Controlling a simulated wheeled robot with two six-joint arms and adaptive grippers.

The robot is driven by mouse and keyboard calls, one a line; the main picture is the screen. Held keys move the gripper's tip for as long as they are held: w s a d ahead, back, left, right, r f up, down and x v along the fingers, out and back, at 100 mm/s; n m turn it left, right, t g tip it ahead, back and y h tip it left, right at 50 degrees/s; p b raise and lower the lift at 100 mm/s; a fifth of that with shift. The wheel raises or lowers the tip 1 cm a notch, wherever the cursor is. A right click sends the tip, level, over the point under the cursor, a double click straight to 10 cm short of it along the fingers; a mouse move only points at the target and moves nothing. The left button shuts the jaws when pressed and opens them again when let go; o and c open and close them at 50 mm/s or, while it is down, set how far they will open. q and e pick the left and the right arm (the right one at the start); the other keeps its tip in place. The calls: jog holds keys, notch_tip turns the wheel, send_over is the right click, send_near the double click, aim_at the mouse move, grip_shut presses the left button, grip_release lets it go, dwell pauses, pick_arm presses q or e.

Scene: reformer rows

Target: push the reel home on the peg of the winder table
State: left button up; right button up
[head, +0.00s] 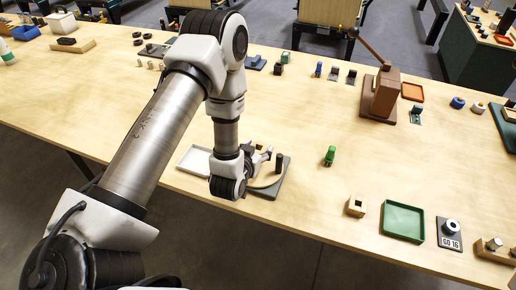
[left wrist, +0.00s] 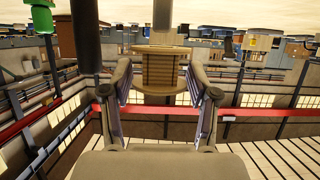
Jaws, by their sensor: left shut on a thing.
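The winder table (head: 280,185) has a grey-green base, a pale round wooden top and a dark upright post (head: 278,163), and stands near the front edge of the bench. My left gripper (head: 264,158) is over it, partly behind my forearm. In the left wrist view, my left gripper (left wrist: 160,86) is shut on the brown wooden reel (left wrist: 158,70), its fingers on both sides. A dark peg (left wrist: 162,14) lines up with the reel's upper end in that picture. I cannot tell whether it enters the reel. The reel is not clear in the head view. My right gripper is out of view.
A white tray (head: 193,160) lies just left of the winder table. A small green object (head: 329,155) stands to its right. Farther right are a wooden block with a hole (head: 356,207) and a green tray (head: 404,221). Bare bench lies between them.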

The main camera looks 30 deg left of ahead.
pick_arm(q)
jog(key=shift+f+b, duration=2)
jog(key=shift+f, duration=0.5)
jog(key=o, duration=1.2)
jog(key=v, duration=0.7)
jog(key=shift+s+d, duration=0.1)
jog(key=shift+s, duration=0.15)
